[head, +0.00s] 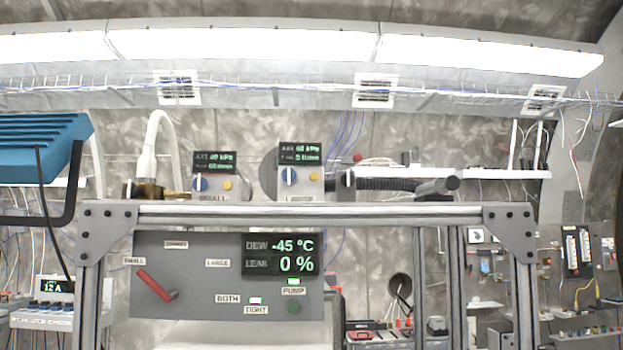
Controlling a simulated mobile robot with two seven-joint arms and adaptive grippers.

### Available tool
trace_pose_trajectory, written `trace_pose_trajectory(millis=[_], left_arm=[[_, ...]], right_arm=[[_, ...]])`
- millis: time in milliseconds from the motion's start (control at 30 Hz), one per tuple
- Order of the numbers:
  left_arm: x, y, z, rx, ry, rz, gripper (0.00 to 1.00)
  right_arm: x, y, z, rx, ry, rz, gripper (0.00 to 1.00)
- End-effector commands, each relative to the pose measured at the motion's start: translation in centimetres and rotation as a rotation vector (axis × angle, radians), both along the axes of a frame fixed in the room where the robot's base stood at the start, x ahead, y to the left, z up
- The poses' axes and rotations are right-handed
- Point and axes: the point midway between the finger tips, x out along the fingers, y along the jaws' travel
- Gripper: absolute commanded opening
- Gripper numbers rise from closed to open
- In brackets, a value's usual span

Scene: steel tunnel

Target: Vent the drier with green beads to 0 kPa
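No drier with green beads can be made out. A small control box (217,189) on the left stands behind the frame's top bar, with a blue knob, a yellow button and a kPa display (214,162) too small to read surely. A second box (301,187) to its right has a similar knob, button and display (300,153). Below the bar, a grey panel (215,300) carries a red lever (157,285) near its SMALL label, plus LARGE, BOTH, TIGHT and PUMP labels. Its display (279,255) reads DEW -45 °C, LEAK 0 %. Neither gripper is in view.
A grey metal frame (310,214) spans the middle, with posts at both sides. A white hose (150,140) rises at left and a dark corrugated hose (385,184) lies at right. A blue ribbed unit (40,140) juts in at left. Wall shelves and cables stand behind.

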Motion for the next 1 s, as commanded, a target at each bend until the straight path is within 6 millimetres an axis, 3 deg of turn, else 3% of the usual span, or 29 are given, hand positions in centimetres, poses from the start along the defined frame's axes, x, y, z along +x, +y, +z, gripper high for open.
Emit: trace_pose_trajectory(millis=[367,467,1000], left_arm=[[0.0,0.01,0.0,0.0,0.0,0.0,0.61],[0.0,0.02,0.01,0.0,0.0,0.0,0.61],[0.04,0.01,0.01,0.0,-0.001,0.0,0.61]], right_arm=[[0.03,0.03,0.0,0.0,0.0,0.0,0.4],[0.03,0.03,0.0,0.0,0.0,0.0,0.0],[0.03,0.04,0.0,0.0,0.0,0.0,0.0]])
